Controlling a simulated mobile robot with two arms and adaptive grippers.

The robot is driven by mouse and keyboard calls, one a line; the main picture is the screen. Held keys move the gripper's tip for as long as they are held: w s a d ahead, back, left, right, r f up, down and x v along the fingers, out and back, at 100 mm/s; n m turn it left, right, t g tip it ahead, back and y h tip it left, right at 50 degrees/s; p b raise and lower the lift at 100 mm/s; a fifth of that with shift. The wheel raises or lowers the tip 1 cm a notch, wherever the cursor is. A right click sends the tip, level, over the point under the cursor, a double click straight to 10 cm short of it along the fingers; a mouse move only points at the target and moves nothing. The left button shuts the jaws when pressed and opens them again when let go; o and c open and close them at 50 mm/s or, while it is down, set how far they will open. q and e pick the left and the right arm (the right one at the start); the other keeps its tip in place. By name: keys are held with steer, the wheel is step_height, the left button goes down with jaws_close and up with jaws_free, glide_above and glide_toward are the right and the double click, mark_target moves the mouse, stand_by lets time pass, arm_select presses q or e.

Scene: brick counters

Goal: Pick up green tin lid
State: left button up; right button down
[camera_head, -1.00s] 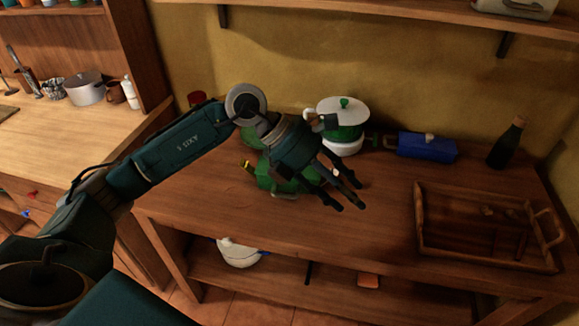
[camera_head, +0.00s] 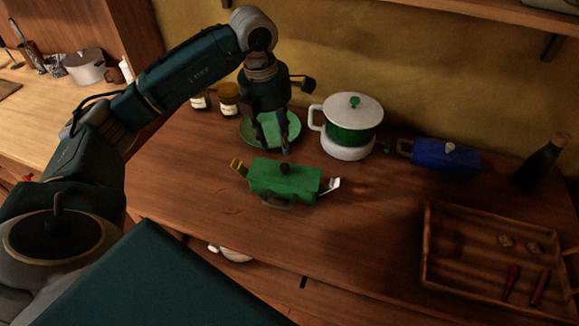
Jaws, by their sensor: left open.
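The green tin (camera_head: 288,195) stands on the wooden counter in the middle of the view, with a handle on its front side. Its green lid (camera_head: 304,175) lies on top and has a small dark knob (camera_head: 285,169). My left gripper (camera_head: 274,149) points down, open and empty, with its fingers just behind and above the lid in the picture. The fingers overlap a green plate (camera_head: 288,133) behind the tin. I cannot tell the exact height of the fingers over the counter. My right gripper is not in view.
A white and green pot (camera_head: 350,140) stands behind and right of the tin. A blue tin (camera_head: 440,157), a dark bottle (camera_head: 541,165) and a wooden tray (camera_head: 474,289) are farther right. Two jars (camera_head: 229,100) stand behind left. The counter left of the tin is clear.

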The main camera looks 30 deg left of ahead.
mark_target(284, 165)
arm_select(q)
step_height(284, 165, down, 3)
steer(key=shift+s+d+f+p, duration=0.1)
steer(key=shift+s+d+p, duration=0.05)
steer(key=shift+p, duration=0.15)
steer(key=shift+f, duration=0.25)
steer(key=f+p, duration=0.1)
steer(key=f, duration=0.2)
steer(key=d+f+p, duration=0.1)
steer(key=shift+w+f+p, duration=0.15)
steer(key=shift+w+p, duration=0.15)
steer(key=shift+p, duration=0.05)
steer(key=shift+f, duration=0.25)
steer(key=shift+w+f, duration=0.1)
steer(key=shift+c, duration=1)
steer(key=c, duration=0.8)
jaws_close()
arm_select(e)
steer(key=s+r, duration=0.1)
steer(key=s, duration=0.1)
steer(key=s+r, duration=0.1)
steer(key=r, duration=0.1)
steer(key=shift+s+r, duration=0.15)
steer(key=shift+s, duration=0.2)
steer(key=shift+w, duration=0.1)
